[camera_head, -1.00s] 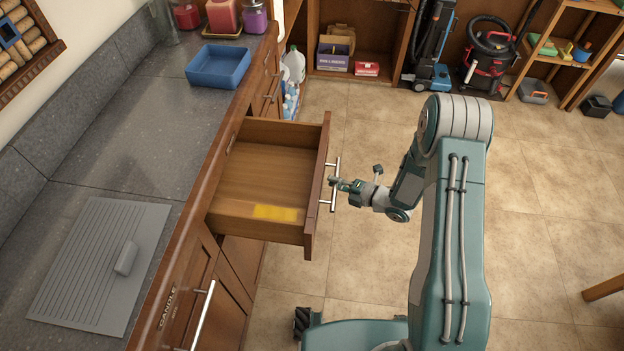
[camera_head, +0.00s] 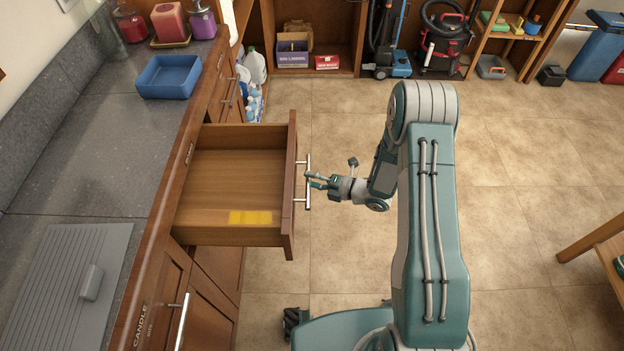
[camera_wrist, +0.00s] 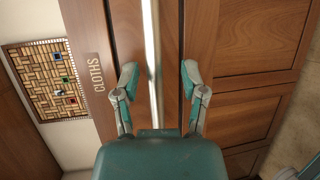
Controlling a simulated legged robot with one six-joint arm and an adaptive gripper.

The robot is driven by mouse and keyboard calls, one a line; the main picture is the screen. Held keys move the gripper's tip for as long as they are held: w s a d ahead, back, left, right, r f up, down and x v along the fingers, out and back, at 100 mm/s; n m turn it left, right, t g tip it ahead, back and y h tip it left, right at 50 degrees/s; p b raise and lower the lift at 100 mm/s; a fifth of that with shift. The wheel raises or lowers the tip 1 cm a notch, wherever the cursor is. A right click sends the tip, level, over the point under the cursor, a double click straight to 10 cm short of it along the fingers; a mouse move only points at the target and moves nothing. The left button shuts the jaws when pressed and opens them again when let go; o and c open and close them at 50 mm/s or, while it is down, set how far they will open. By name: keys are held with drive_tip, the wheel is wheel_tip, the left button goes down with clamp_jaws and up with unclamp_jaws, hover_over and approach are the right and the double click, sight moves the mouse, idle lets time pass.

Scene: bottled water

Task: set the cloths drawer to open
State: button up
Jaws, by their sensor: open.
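The cloths drawer (camera_head: 290,190) is pulled well out of the wooden counter, and its inside shows from above. A flat yellow patch, perhaps a folded cloth (camera_head: 250,217), lies in it near the front. A metal bar handle (camera_head: 308,195) is on the drawer front. The wrist view shows the CLOTHS label (camera_wrist: 96,72) beside the bar handle (camera_wrist: 152,40). My gripper (camera_head: 314,179) is at the handle. In the wrist view my gripper (camera_wrist: 158,82) has its fingers apart, one on each side of the bar; I cannot tell whether either touches it.
A cabinet labelled CANDLE (camera_head: 140,325) with its own bar handle is at the near left. A blue tray (camera_head: 180,77) stands on the counter. Bottles (camera_head: 255,68) stand past the drawer. A vacuum cleaner (camera_head: 385,45) is at the back. The tiled floor on the right is mostly clear.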

drive_tip(key=v, duration=1.1)
drive_tip(key=shift+s+d, duration=0.2)
drive_tip(key=shift+d, duration=0.2)
drive_tip(key=shift+d, duration=0.1)
